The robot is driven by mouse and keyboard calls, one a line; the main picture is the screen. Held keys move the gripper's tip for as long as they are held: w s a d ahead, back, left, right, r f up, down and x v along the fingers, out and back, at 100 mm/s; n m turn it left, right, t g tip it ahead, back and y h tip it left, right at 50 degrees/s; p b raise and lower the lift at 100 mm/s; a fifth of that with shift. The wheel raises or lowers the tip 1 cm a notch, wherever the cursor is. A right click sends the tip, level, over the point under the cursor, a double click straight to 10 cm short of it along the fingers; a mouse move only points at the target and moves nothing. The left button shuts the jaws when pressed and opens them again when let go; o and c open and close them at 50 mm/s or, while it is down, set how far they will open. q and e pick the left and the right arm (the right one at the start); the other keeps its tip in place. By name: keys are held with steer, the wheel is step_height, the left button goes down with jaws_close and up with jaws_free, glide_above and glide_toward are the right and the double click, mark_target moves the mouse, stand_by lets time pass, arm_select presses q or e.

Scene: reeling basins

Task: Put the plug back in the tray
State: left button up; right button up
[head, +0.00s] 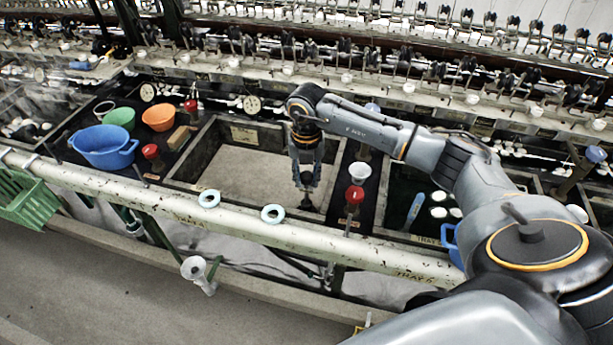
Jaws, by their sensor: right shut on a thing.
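The plug (307,204) looks dark, with a thin upright stem and a wider lower end. My right gripper (306,182) points down and is shut on the top of the plug. Both are over the front right part of the empty middle tray (205,140), a sunken basin with a pale floor. I cannot tell whether the plug touches the tray floor. The gripper's fingers hide the plug's top. My left gripper is not in view.
A light rail (330,245) with two pale rings runs along the front. A red-topped post (354,194) and a white cup (359,172) stand just right of the gripper. Blue (103,148), green (120,117) and orange (159,117) bowls stand left. Reeling machinery lines the back.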

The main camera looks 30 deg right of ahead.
steer(key=shift+f, duration=0.15)
steer(key=shift+f+b, duration=0.6)
steer(key=shift+f, duration=0.25)
stand_by(0.5)
steer(key=shift+f+b, duration=1.05)
steer(key=shift+f, duration=0.2)
stand_by(0.6)
steer(key=o, duration=1)
steer(key=shift+o, duration=0.2)
step_height(320, 180, up, 12)
steer(key=shift+r, duration=0.1)
stand_by(0.3)
